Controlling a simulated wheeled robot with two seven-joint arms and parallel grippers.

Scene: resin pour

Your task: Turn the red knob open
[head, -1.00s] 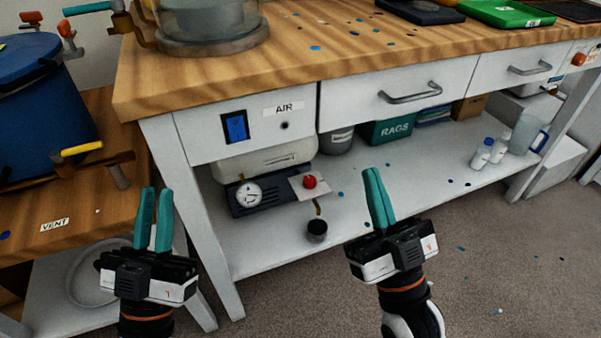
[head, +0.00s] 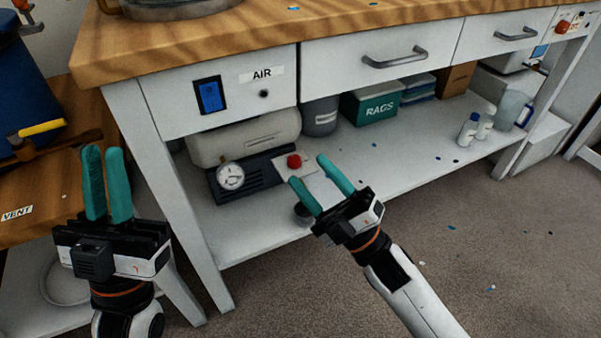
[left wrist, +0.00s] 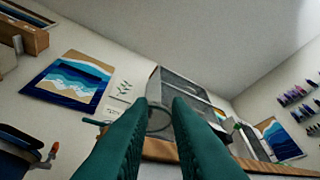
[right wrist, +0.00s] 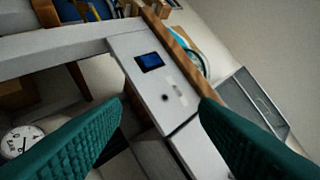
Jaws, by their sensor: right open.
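The red knob (head: 294,161) sits on a pale plate at the right end of the compressor (head: 243,140), on the shelf under the bench. My right gripper (head: 308,174) is open and empty. In the head view its fingertips appear just right of and below the knob; I cannot tell the distance in depth. The right wrist view shows its spread fingers (right wrist: 160,102) and the gauge (right wrist: 20,142), but I cannot make out the knob there. My left gripper (head: 103,150) is raised left of the bench leg, empty, with its fingers apart in the left wrist view (left wrist: 160,102).
The bench top (head: 250,38) overhangs the shelf, with a front panel marked AIR (head: 262,75) and a bench leg (head: 165,190) beside the compressor. A teal RAGS box (head: 370,108) is further right.

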